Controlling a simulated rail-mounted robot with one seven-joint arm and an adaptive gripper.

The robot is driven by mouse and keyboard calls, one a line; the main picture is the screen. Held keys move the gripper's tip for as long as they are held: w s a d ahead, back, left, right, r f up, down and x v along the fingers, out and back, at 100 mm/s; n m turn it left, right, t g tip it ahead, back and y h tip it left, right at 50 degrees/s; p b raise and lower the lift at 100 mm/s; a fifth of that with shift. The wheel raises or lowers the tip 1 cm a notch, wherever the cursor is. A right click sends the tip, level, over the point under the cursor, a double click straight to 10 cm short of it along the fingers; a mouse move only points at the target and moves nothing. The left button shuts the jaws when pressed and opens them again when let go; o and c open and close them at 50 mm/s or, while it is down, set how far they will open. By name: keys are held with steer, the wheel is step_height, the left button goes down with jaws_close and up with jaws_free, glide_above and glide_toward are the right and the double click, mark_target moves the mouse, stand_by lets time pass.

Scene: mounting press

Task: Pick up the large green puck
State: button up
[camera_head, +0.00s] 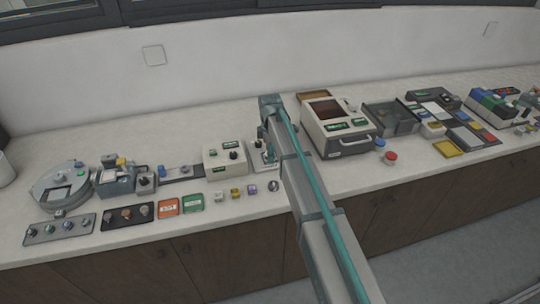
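I cannot make out a large green puck for certain. A flat, green, square-looking item (192,202) with a pale label lies near the front edge of the counter, left of centre. My arm reaches in from the bottom right. Its far end is over the counter beside a cream control box (224,160). My gripper (263,163) seems to be there, low and partly hidden by my arm. It is too small to see its fingers or whether it holds anything.
An orange square item (167,206) lies left of the green one. Small coloured pieces (236,193) stand to the right. A round grey machine (62,186) is at far left, a cream press-like machine (338,125) right of my arm. The back counter (120,128) is clear.

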steer(key=c, duration=1.2)
steer(key=shift+r, duration=0.2)
